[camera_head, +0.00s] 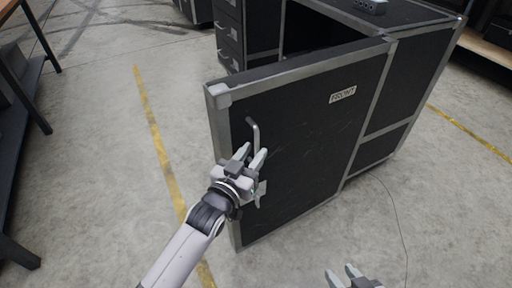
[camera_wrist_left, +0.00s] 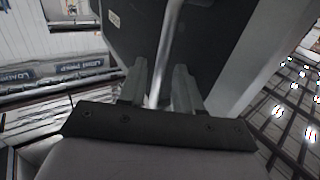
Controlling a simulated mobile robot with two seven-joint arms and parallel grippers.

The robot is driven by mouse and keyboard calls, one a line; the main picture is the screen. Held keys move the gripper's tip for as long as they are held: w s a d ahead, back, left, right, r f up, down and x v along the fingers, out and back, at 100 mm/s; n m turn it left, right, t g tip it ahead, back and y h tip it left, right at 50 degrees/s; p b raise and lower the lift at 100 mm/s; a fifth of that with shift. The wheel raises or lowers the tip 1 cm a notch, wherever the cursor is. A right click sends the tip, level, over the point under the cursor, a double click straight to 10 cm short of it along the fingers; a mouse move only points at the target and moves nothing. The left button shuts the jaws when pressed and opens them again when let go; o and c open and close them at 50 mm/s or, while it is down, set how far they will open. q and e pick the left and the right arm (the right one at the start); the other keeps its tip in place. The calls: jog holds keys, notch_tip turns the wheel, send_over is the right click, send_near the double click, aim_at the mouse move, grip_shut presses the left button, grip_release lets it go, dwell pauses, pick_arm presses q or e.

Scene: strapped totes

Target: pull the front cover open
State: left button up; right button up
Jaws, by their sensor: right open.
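The front cover (camera_head: 310,130) is a black panel with grey metal edges and a FRONT label, on a black case. It stands swung out at an angle from the case. A metal bar handle (camera_head: 254,131) is on its left part. My left gripper (camera_head: 252,157) is at the lower part of the handle. In the left wrist view, the fingers (camera_wrist_left: 160,92) stand apart on both sides of the handle bar (camera_wrist_left: 168,45), with a small gap showing. My right gripper (camera_head: 343,276) is open and empty at the bottom edge, apart from the cover.
The case body (camera_head: 395,100) stands behind and right of the cover, with a drawer unit (camera_head: 229,35) behind. A dark table (camera_head: 25,90) is at the left. The floor left of the cover, with a yellow line (camera_head: 155,140), is clear. A thin cable (camera_head: 400,215) lies at right.

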pick_arm(q)
jog(key=v, duration=0.3)
jog(key=shift+s+a, duration=0.1)
jog(key=shift+s, duration=0.15)
jog(key=shift+s+a, duration=0.25)
jog(key=shift+s, duration=0.15)
jog(key=s+a+f+n+g+y+p, duration=0.1)
jog(key=s+a+f+g+y+p, duration=0.1)
jog(key=s+a, duration=0.6)
jog(key=s+a+f+n+g+y+p, duration=0.2)
jog(key=s+a+f+p, duration=0.4)
jog(key=s+a, duration=0.3)
jog(key=s+g+y, duration=0.1)
jog(key=s+y, duration=0.1)
jog(key=s, duration=0.1)
jog(key=shift+f+g, duration=0.15)
jog(key=shift+g, duration=0.15)
jog(key=shift+a, duration=0.1)
dwell(0.5)
jog(key=shift+w, duration=0.1)
dwell(0.5)
